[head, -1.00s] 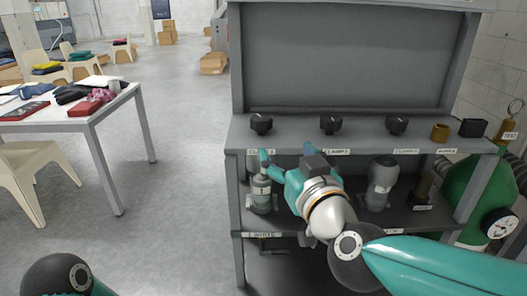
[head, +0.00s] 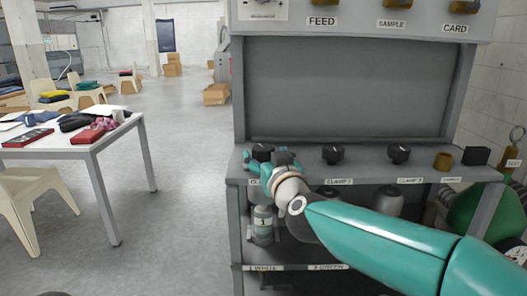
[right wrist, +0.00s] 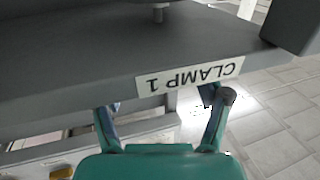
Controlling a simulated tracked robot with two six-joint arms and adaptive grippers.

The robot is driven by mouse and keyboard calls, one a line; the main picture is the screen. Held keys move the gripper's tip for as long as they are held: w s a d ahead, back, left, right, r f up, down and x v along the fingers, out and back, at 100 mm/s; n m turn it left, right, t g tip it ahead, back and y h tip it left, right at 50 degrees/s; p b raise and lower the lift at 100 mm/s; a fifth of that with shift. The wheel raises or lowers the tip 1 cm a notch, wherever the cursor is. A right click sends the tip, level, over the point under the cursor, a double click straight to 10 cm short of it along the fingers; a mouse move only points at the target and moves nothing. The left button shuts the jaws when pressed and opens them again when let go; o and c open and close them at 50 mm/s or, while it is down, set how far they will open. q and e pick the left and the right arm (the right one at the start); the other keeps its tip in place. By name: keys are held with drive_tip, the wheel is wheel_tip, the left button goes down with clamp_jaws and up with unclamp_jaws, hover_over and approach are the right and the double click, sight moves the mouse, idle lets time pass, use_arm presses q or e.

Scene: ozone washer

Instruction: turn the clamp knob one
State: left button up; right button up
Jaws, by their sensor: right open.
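The clamp knob one (head: 262,151) is a black knob at the left end of the grey shelf ledge (head: 365,166) in the head view. My right gripper (head: 262,162) is at the ledge's front edge beside this knob, partly covering it and its label. In the right wrist view, the open fingers of the right gripper (right wrist: 165,100) are below an upside-down CLAMP 1 label (right wrist: 189,77), with nothing between them. The knob's black grip is not clear there. I cannot tell whether a finger touches the ledge. My left gripper is out of view.
Two similar black knobs (head: 333,153) (head: 399,153), a brass cylinder (head: 443,161) and a black block (head: 476,156) stand further right on the ledge. A bottle (head: 262,226) is on the shelf below. A white table (head: 95,146) is at left, with open floor between.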

sight(263, 153)
drive_tip(key=shift+x, duration=1.35)
drive_tip(key=shift+c, duration=0.2)
drive_tip(key=c, duration=1.1)
drive_tip(key=n+y+b, duration=0.1)
drive_tip(key=b, duration=0.3)
drive_tip(key=n+g+y+b, duration=0.1)
drive_tip(key=y+b, duration=0.1)
drive_tip(key=b, duration=0.2)
drive_tip(key=n+g+y+b, duration=0.1)
drive_tip(key=b, duration=0.3)
drive_tip(key=shift+w+f+y, duration=0.15)
drive_tip(key=shift+f+y, duration=0.1)
drive_tip(key=shift+y, duration=0.15)
drive_tip(key=shift+c, duration=0.2)
drive_tip(key=shift+r+n+g+y+b, duration=0.1)
drive_tip(key=shift+n+g+y+b, duration=0.6)
drive_tip(key=shift+n+y+b, duration=0.1)
drive_tip(key=o, duration=1.2)
drive_tip(key=shift+r, duration=0.1)
drive_tip(key=shift+s+d+r, duration=0.1)
drive_tip(key=shift+s, duration=0.2)
